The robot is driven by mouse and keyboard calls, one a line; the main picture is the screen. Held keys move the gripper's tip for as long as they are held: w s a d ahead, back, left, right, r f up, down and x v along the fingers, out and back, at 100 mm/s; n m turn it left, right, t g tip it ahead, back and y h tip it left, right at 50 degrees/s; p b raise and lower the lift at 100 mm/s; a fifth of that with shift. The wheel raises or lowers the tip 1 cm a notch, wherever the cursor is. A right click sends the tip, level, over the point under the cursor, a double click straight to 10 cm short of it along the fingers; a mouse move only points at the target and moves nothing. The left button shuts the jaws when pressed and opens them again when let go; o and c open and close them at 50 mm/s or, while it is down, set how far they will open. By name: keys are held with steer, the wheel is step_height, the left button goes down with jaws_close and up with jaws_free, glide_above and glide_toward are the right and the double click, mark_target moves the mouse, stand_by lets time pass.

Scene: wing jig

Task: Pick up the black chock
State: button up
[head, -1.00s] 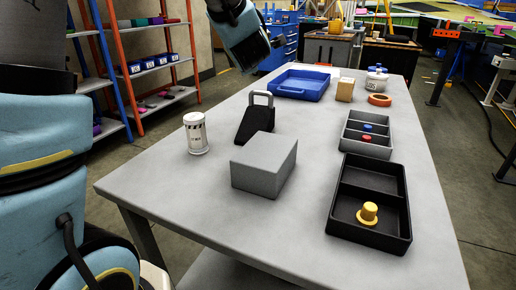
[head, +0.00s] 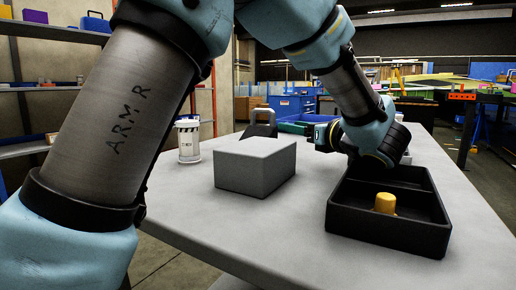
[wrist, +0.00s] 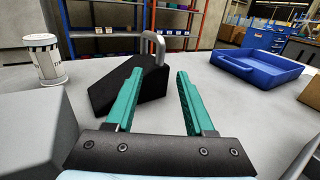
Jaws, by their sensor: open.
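The black chock is a dark wedge with a grey metal loop handle. In the head view the chock (head: 262,130) stands on the table behind the grey block, which hides its lower part. In the wrist view the chock (wrist: 128,84) lies ahead of my gripper (wrist: 158,72), its thin end to the left and its handle at the tall right end. The two green fingers are apart with nothing held between them. The left finger overlaps the chock in the picture; contact cannot be told.
A grey block (head: 255,165) stands close in front of the chock, and a white striped canister (head: 189,141) stands to its left. A black tray (head: 345,212) holds a yellow part (head: 386,203). A blue tray (wrist: 258,68) lies to the right in the wrist view.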

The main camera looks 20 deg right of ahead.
mark_target(274, 122)
steer(key=w, duration=0.3)
steer(key=w+a, duration=0.1)
steer(key=w, duration=0.5)
steer(key=shift+w+a, duration=0.2)
steer(key=shift+a, duration=0.2)
steer(key=shift+c, duration=0.4)
jaws_close()
stand_by(0.4)
steer(key=shift+r, duration=0.1)
